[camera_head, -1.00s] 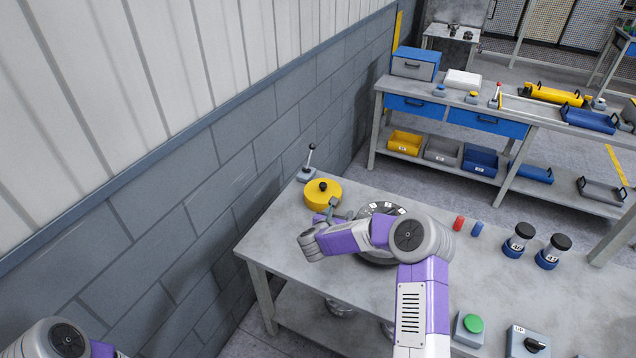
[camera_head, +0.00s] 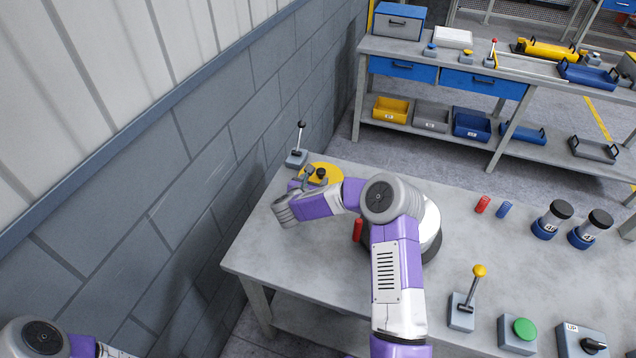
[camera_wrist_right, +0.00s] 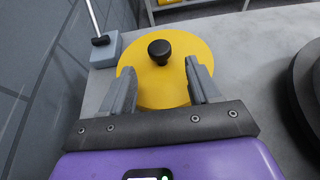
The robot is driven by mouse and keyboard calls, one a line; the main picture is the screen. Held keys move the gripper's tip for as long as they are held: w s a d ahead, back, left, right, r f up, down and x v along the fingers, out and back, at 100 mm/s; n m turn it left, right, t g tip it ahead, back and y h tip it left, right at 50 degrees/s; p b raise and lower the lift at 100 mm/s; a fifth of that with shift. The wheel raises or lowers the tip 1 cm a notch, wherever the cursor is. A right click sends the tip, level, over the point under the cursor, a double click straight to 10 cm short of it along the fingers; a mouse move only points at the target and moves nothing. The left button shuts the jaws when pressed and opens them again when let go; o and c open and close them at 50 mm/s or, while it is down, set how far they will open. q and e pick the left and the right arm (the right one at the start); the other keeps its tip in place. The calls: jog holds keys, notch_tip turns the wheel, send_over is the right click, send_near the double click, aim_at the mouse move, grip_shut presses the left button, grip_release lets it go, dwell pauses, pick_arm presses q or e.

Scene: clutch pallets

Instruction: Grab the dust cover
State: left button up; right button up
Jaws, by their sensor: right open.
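The dust cover appears to be the yellow round disc with a black knob. It lies on the workbench, partly hidden by my right gripper in the head view (camera_head: 334,172), and shows clearly in the right wrist view (camera_wrist_right: 160,88). My right gripper (camera_head: 307,178) is over the cover's near side. In the right wrist view the gripper's fingers (camera_wrist_right: 160,68) are spread wide, one on each side of the disc's middle, with the black knob (camera_wrist_right: 160,52) just beyond the tips. Nothing is between them but the cover below; contact cannot be told. My left gripper is out of view.
A grey-based lever (camera_head: 297,158) stands close behind the cover, near the wall. A round dark-and-white fixture (camera_head: 430,225) is partly behind my right arm. A red cylinder (camera_head: 358,229) is beside it. A yellow-knobbed lever (camera_head: 478,272) and green button (camera_head: 523,328) stand at front right.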

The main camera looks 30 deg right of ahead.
aim_at(321, 170)
jog(key=shift+w+d+f, duration=0.2)
jog(key=shift+w+d, duration=0.2)
jog(key=shift+d, duration=0.35)
jog(key=shift+r+x, duration=0.15)
jog(key=shift+x, duration=1.2)
jog(key=shift+r+x, duration=0.1)
jog(key=shift+x, duration=1.25)
jog(key=shift+w, duration=0.2)
jog(key=shift+c, duration=0.4)
jog(key=c, duration=1)
jog(key=shift+r, duration=0.1)
grip_shut()
jog(key=shift+r, duration=0.1)
